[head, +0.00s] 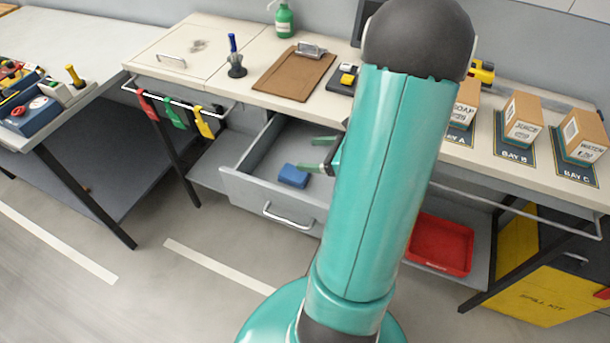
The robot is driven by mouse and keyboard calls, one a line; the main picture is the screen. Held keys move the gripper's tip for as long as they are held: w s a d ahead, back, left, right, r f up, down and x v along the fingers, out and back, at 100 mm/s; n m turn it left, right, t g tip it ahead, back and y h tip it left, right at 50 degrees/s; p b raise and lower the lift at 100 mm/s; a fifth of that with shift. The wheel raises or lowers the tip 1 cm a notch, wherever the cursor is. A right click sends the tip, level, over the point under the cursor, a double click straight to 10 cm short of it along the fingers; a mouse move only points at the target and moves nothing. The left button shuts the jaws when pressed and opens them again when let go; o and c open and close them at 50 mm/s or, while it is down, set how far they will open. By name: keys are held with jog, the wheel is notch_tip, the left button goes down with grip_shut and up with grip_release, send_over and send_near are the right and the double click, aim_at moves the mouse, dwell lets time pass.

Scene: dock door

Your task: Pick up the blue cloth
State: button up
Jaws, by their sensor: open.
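A small blue block-like folded cloth (293,175) lies inside the open grey drawer (275,190) under the bench, towards the drawer's front. My gripper (307,154) is over the drawer, just beyond and to the right of the cloth in the picture. Its two green fingers are apart with nothing visible between them. The near finger shows close to the cloth; I cannot tell if they touch. My teal arm hides the gripper's body and the right part of the drawer.
The bench top (220,85) holds a clipboard (294,73), a pen stand (236,68) and several boxes (523,117) at the right. Red, green and yellow tags (176,115) hang from the left rail. A red tray (440,244) sits on the lower shelf. The floor in front is clear.

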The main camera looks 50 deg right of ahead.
send_near(291, 172)
jog(key=x, duration=0.3)
jog(key=shift+w+f, duration=0.15)
jog(key=shift+f, duration=0.05)
jog(key=x, duration=0.6)
jog(key=shift+w+a+f, duration=0.1)
jog(key=shift+w+a, duration=0.05)
jog(key=shift+w, duration=0.25)
jog(key=c, duration=1.1)
